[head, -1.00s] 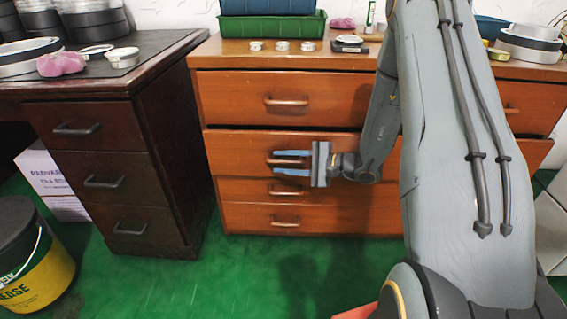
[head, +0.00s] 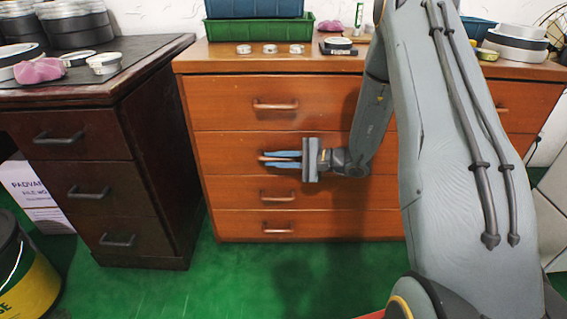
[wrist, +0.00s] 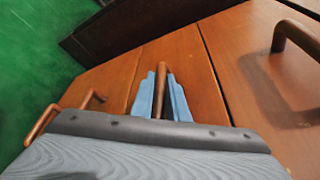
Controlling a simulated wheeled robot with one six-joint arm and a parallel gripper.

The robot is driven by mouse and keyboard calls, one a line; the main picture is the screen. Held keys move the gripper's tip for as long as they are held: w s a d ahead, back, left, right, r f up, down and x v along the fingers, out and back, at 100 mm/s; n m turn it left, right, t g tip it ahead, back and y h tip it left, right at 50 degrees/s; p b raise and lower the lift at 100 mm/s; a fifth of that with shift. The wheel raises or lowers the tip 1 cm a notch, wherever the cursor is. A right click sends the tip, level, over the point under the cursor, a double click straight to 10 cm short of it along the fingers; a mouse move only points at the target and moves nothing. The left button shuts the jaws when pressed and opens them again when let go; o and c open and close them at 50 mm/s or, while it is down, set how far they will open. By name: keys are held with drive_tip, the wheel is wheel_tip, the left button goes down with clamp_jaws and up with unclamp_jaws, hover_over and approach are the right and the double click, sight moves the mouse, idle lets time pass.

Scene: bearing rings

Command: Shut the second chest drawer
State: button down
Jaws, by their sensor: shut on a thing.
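The wooden chest (head: 360,225) stands ahead, with a column of several drawers with bar handles. Its second drawer (head: 220,152) from the top looks flush with the drawers above and below in the head view. My gripper (head: 264,160) is level with this drawer, its blue fingers shut on the second drawer's handle. The wrist view shows the brown handle (wrist: 162,88) between the two blue fingers (wrist: 160,95). The fingers hide part of the handle in the head view.
A dark desk (head: 155,150) with drawers stands at the left, close to the chest. A green bin (head: 262,30) and small rings (head: 270,49) sit on the chest top. A black and yellow bucket (head: 30,285) is at lower left. The green floor (head: 230,285) before the chest is clear.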

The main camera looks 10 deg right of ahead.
drive_tip(key=shift+w+d+r, duration=0.1)
drive_tip(key=shift+w+d, duration=0.05)
drive_tip(key=shift+w, duration=0.15)
drive_tip(key=c, duration=1.7)
unclamp_jaws()
drive_tip(key=p+v, duration=0.2)
drive_tip(key=v, duration=0.5)
drive_tip(key=shift+s+d, duration=0.2)
drive_tip(key=shift+s, duration=0.15)
